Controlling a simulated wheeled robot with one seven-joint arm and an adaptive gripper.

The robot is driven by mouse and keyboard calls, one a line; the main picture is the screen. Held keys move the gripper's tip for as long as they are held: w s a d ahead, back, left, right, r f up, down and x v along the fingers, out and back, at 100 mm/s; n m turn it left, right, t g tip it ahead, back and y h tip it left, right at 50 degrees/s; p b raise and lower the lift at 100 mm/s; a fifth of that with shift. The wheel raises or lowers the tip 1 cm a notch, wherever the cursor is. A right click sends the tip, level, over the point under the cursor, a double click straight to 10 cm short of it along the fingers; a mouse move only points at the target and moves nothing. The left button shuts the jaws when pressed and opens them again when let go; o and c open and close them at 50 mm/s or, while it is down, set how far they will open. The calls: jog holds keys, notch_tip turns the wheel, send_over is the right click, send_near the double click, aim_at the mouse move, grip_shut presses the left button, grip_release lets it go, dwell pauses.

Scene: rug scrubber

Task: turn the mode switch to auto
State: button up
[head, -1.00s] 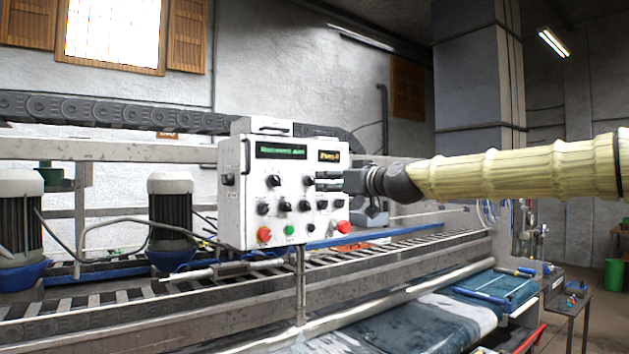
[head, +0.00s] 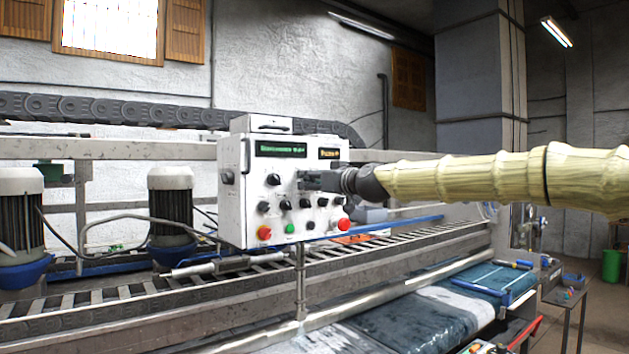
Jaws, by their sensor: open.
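A white control box (head: 246,220) stands on a post in the middle of the head view. Its face carries two lit displays (head: 281,149), several black knobs (head: 273,180), a green button (head: 290,229) and red buttons (head: 264,232). I cannot read the labels, so I cannot tell which knob is the mode switch. My gripper (head: 303,180) reaches in from the right and is open, with its fingers at the upper middle of the panel. It hides part of the panel behind it. I cannot tell whether it touches a knob.
A roller conveyor (head: 345,248) and rails run behind and beneath the box. Motors (head: 171,207) stand on the left. A blue rug (head: 410,318) lies on the machine bed at the lower right. A small table (head: 566,297) stands further right.

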jog(key=c, duration=1)
jog(key=shift+c, duration=0.2)
jog(key=shift+m, duration=0.3)
jog(key=m+b, duration=0.1)
jog(key=m, duration=0.1)
jog(key=shift+m+b, duration=0.3)
jog(key=shift+m, duration=0.1)
jog(key=m+b, duration=0.1)
jog(key=m, duration=0.3)
jog(key=shift+s+m+b, duration=0.1)
jog(key=shift+m+b, duration=0.2)
jog(key=shift+m, duration=3.9)
